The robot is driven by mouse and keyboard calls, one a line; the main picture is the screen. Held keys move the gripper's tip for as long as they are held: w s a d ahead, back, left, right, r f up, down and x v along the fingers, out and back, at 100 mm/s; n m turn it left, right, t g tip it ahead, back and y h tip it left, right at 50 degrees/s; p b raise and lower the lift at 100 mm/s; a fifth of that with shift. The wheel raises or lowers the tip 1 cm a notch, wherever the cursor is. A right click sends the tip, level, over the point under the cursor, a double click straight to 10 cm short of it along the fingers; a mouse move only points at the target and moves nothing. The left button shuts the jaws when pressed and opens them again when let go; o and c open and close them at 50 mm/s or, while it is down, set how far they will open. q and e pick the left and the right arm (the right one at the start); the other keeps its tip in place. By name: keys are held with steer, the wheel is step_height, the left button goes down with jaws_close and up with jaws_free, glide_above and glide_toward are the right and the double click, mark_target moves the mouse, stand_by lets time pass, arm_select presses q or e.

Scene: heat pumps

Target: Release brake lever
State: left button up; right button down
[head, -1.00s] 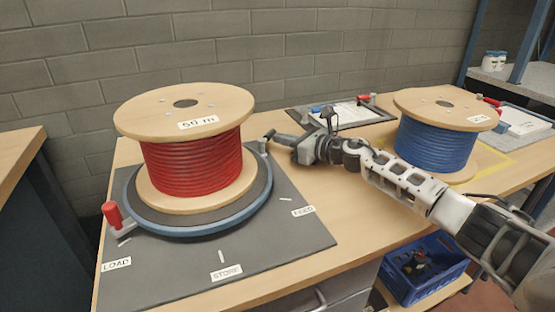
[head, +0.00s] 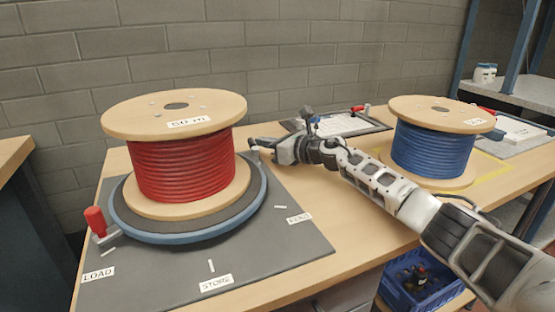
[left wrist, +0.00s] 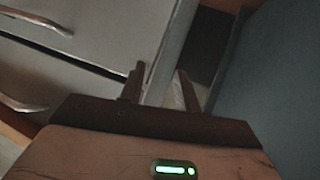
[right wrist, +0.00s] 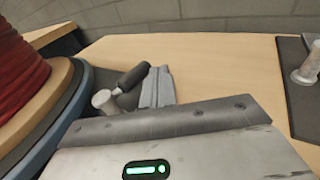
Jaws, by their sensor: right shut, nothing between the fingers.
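A black-handled lever (right wrist: 132,78) on a metal post stands beside the turntable (right wrist: 68,115) in the right wrist view. In the head view it is mostly hidden by my right gripper (head: 256,144), at the back right of the turntable (head: 190,232). My right gripper is shut and empty, its fingers (right wrist: 157,86) just right of the black handle; I cannot tell whether they touch. A red-handled lever (head: 97,222) stands upright at the turntable's left, near the LOAD label. My left gripper (left wrist: 160,88) is open and empty, low beside drawers, outside the head view.
A reel of red cable (head: 185,165) stands on the turntable, on a grey plate with LOAD and STORE labels. A blue crate (head: 425,285) sits below the bench.

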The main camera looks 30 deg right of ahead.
arm_select(q)
steer(key=shift+w+f, duration=0.1)
steer(key=shift+f, duration=0.05)
arm_select(e)
steer(key=shift+w+a, duration=0.1)
steer(key=shift+a, duration=0.05)
arm_select(q)
steer(key=shift+d, duration=0.1)
stand_by(0.3)
